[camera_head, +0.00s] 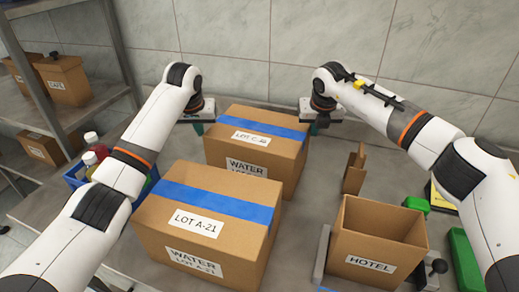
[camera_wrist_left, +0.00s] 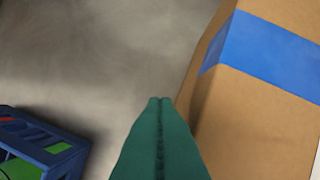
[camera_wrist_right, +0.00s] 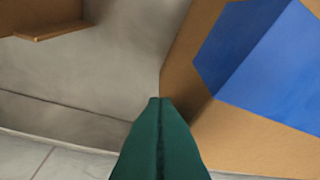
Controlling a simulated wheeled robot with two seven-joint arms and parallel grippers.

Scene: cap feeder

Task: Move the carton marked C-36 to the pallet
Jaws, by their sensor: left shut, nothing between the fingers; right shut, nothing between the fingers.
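The rear carton (camera_head: 270,150) is brown with blue tape and a top label reading LOT C-, its last digits too small to be sure of. It stands on the grey table behind the LOT A-21 carton. My left gripper (camera_head: 198,129) is at its left side, with green fingers shut and empty; in the left wrist view the fingertips (camera_wrist_left: 160,99) are beside the carton (camera_wrist_left: 250,120). My right gripper (camera_head: 314,129) is at its right side, also shut and empty; in the right wrist view the fingertips (camera_wrist_right: 160,99) are close to the carton (camera_wrist_right: 235,140). Contact is unclear. No pallet is recognisable.
The LOT A-21 carton (camera_head: 205,222) stands in front. An open HOTEL box (camera_head: 375,262) is at the front right, with a small brown holder (camera_head: 354,170) behind it. A blue crate (camera_head: 75,178) with bottles is at left, near a shelf rack (camera_head: 92,103). A tiled wall stands behind.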

